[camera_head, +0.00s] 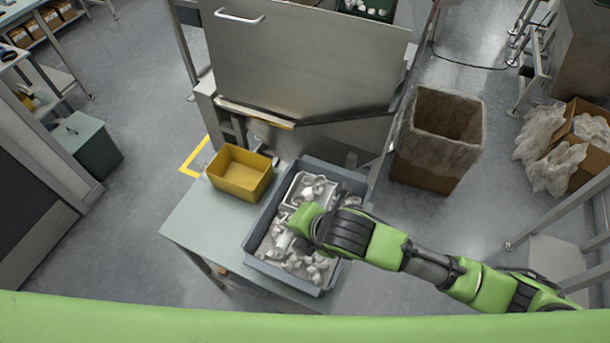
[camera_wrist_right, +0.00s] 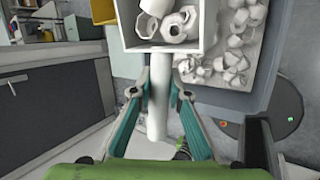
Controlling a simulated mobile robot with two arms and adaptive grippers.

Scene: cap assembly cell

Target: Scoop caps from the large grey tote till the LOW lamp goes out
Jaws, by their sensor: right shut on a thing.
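The large grey tote (camera_head: 284,281) stands on the table, with many loose white caps (camera_head: 308,265) in it. A white scoop (camera_head: 301,187) shows over the tote's far part, and several caps lie in it. In the right wrist view my right gripper (camera_wrist_right: 160,82) is shut on the handle of the scoop (camera_wrist_right: 166,48). The scoop's box is ahead of the fingers, with caps (camera_wrist_right: 163,21) inside, and loose caps (camera_wrist_right: 232,62) in the tote beside it. My left gripper is out of view. I cannot make out the LOW lamp.
A yellow bin (camera_head: 238,181) stands on the table (camera_head: 200,225) left of the tote. A steel machine (camera_head: 305,60) rises behind the table. A tall brown bin (camera_head: 437,135) with a clear liner stands to the right. The table's left front part is clear.

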